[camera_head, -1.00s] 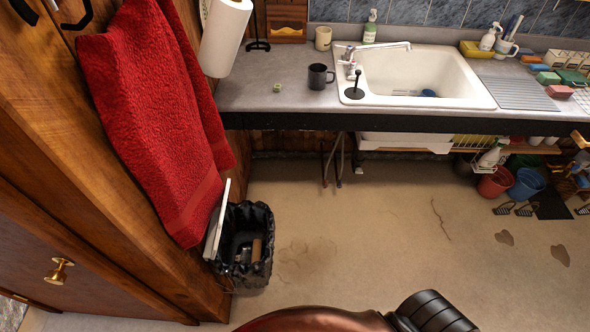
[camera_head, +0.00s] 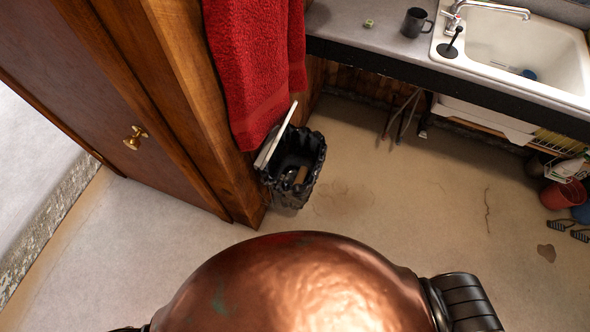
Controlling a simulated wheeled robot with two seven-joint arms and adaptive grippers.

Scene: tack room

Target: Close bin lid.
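The bin (camera_head: 307,170) stands on the floor against the wooden cabinet, below the hanging red towel. It is lined with a black bag and holds some rubbish, part of it brown. Its white lid (camera_head: 275,136) stands raised and tilted on the cabinet side, seen nearly edge-on, so the bin is open at the top. Neither of my grippers shows in the head view; only a copper-coloured part of my body and a black jointed part show at the bottom.
A red towel (camera_head: 255,65) hangs close above the bin. A wooden cabinet (camera_head: 170,110) with a brass knob is to the left. The counter (camera_head: 375,38) with a dark mug (camera_head: 415,22) and a sink (camera_head: 520,55) overhangs at upper right. The floor (camera_head: 400,200) right of the bin is clear.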

